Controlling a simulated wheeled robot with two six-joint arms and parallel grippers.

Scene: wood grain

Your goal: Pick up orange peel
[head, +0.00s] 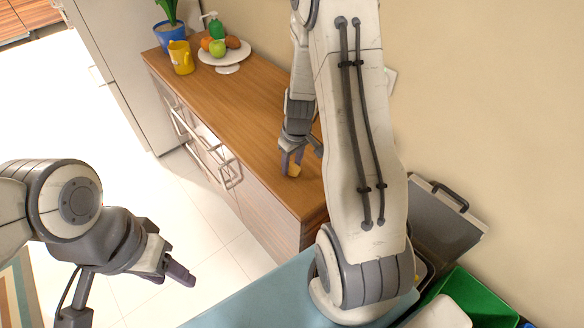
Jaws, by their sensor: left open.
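A small yellow-orange piece, which looks like the orange peel (295,171), is on the wooden counter (255,130) near its front right end. My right gripper (292,164) points down at the peel, with its fingertips right at it and partly covering it. I cannot tell whether the fingers are closed on the peel or only beside it. My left gripper (175,277) is open, low on the left over the floor and well away from the counter.
At the counter's far end stand a blue plant pot (170,36), a yellow mug (181,58), a green soap bottle (216,27) and a white fruit stand (228,68). Grey (440,215) and green (480,300) bins are at lower right. The middle of the counter is clear.

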